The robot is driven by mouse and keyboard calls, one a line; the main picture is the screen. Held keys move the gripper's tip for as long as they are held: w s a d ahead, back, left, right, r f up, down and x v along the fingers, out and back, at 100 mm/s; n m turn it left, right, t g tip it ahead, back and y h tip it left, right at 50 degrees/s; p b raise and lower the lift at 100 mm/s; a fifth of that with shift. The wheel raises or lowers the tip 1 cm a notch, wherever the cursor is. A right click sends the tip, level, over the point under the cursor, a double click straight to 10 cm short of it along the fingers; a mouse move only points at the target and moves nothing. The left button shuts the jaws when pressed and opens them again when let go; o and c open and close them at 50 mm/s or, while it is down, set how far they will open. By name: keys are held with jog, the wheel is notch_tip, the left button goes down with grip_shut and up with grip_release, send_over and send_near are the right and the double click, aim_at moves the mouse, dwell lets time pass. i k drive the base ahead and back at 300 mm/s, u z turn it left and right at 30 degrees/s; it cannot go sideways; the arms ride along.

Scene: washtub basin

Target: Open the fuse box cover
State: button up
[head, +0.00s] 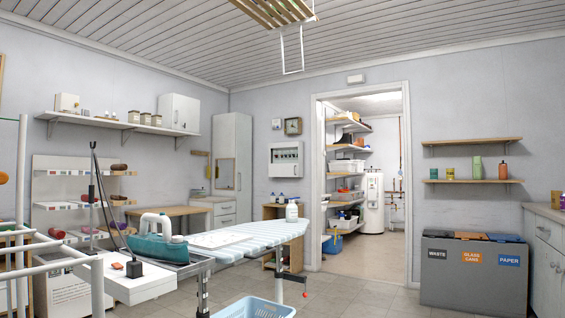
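A white box with a row of small dark switches, which looks like the fuse box (286,159), hangs on the back wall, left of the doorway. It is far off and small in the head view. Its cover seems to lie flat over the front, but I cannot clearly make out the cover's edge or a handle. My gripper is not in view.
An ironing board (250,236) with an iron (158,240) stands between me and that wall. A blue basket (254,308) is at the lower middle, and white rails (22,230) at the left. A small wooden stand (290,240) is below the box. Floor is clear right of the board.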

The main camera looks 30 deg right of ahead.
aim_at(274, 170)
jog(key=k, duration=0.6)
jog(key=z, duration=0.5)
jog(key=i, duration=1.45)
jog(key=z, duration=0.95)
jog(key=i, duration=1.9)
jog(key=z, duration=0.4)
jog(key=i, duration=3.65)
jog(key=u, duration=0.85)
jog(key=i, duration=1.95)
jog(key=u, duration=0.85)
